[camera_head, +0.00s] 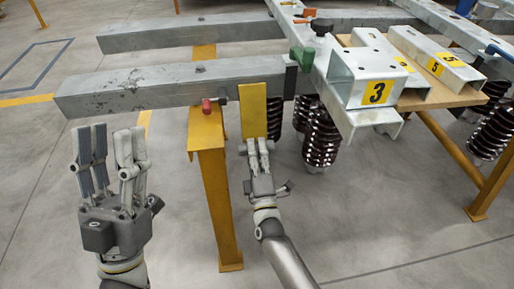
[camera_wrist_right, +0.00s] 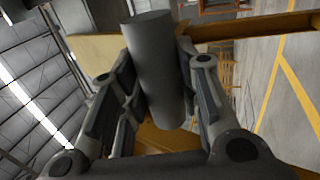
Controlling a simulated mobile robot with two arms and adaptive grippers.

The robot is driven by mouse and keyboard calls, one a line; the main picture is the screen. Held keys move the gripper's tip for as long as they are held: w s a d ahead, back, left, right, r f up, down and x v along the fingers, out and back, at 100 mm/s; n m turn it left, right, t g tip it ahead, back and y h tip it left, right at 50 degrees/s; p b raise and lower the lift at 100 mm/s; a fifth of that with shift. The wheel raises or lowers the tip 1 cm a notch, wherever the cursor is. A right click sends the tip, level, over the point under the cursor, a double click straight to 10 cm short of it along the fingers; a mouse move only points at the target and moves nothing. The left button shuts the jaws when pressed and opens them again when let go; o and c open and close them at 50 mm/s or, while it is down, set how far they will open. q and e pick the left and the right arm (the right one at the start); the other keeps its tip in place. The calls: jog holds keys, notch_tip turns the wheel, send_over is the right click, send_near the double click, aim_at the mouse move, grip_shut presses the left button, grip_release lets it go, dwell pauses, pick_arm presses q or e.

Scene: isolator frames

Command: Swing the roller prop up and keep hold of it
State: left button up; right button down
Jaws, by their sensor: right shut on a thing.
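The roller prop shows in the head view as an upright yellow plate (camera_head: 253,108) against the side of the near grey beam (camera_head: 150,86). In the right wrist view a dark grey roller (camera_wrist_right: 158,75) stands between the fingers, with a yellow surface (camera_wrist_right: 92,48) behind it. My right gripper (camera_head: 259,147) is at the plate's lower end, shut on the roller, which its fingers hide in the head view. My left gripper (camera_head: 112,150) is at the lower left, fingers up and spread, open and empty, apart from the beam.
A wooden board (camera_head: 440,98) carries more brackets. Floor at left is clear.

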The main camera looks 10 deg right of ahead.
jog(key=shift+s+r+p, duration=0.25)
jog(key=shift+r+p, duration=0.05)
jog(key=shift+p, duration=0.75)
jog(key=shift+s+r+g+p, duration=0.1)
jog(key=shift+s+g+p, duration=0.25)
jog(key=shift+p, duration=0.55)
pick_arm(q)
jog(key=w+f+g+y, duration=0.2)
jog(key=w+f+g, duration=0.2)
jog(key=f, duration=0.3)
jog(key=w+f+g+y, duration=0.2)
jog(key=w+f+g, duration=0.2)
jog(key=f+g, duration=0.2)
jog(key=shift+f, duration=0.95)
jog(key=shift+f+g, duration=0.1)
jog(key=shift+g, duration=0.2)
